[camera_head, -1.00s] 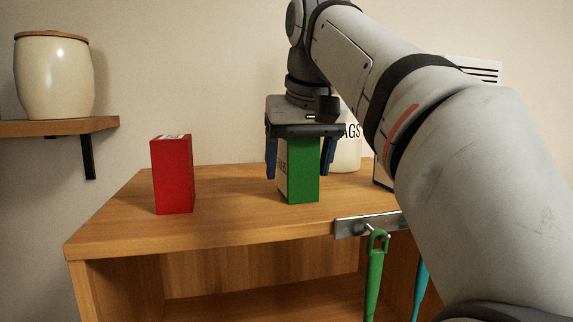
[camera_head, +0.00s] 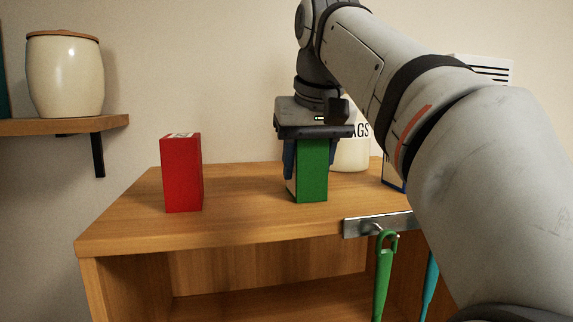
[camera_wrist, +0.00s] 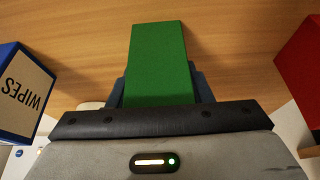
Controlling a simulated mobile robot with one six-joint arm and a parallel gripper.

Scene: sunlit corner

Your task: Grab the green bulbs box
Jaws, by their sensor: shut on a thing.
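The green box (camera_head: 312,172) stands upright on the wooden cabinet top (camera_head: 240,222). Its upper part is hidden by my gripper. My gripper (camera_head: 309,160) points down over it, with its blue fingers closed on the box's two sides. In the wrist view the green box (camera_wrist: 157,62) lies between the fingers (camera_wrist: 158,85), which touch it on both sides. The box's label is mostly hidden, so I cannot read it.
A red box (camera_head: 182,173) stands to the left on the cabinet top. A cream canister (camera_head: 351,150) is behind the green box. A wipes box (camera_wrist: 22,92) is close by. A metal rail (camera_head: 375,224) holds a green utensil (camera_head: 383,275). A lidded jar (camera_head: 65,75) sits on a wall shelf.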

